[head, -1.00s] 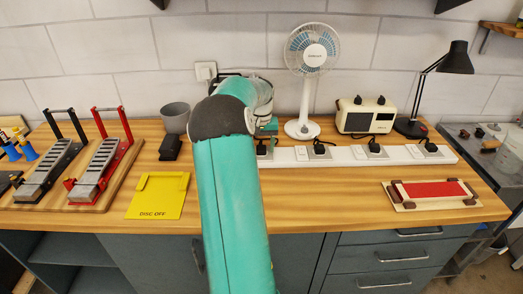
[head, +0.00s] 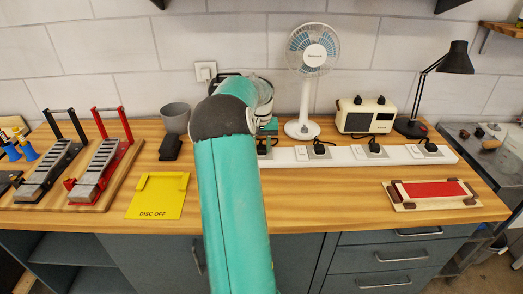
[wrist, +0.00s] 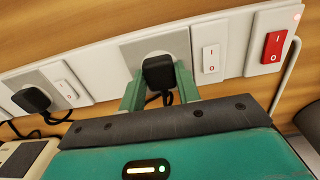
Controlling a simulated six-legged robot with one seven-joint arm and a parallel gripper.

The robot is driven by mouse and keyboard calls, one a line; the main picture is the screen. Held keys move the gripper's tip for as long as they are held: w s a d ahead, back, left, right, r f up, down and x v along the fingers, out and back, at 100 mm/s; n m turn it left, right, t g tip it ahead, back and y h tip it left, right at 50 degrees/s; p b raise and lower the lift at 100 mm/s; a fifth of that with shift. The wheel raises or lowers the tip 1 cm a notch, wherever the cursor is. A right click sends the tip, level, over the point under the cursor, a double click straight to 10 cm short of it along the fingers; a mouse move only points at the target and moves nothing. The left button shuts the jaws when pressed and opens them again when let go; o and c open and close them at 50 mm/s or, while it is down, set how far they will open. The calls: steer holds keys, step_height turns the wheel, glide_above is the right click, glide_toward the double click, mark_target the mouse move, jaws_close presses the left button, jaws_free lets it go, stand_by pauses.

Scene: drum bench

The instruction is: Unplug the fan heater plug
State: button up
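A black plug (wrist: 158,74) sits in a socket of the white power strip (wrist: 97,73) in the wrist view, its dark cord hanging below. My gripper (wrist: 160,82) has one green finger on each side of this plug, close against it. The plug is seated in its socket. In the head view the strip (head: 392,162) runs along the bench, and my arm hides the gripper and part of the strip's left end. No label shows which appliance the held plug belongs to.
Other black plugs (head: 374,147) sit along the strip, one near the gripper's side (wrist: 31,98). A white rocker (wrist: 210,59) and a red rocker (wrist: 273,47) are beside the held plug. A fan (head: 304,128), a cream appliance (head: 366,120) and a lamp (head: 411,128) stand behind.

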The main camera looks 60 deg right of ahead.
jaws_close()
steer(key=shift+r, duration=3.05)
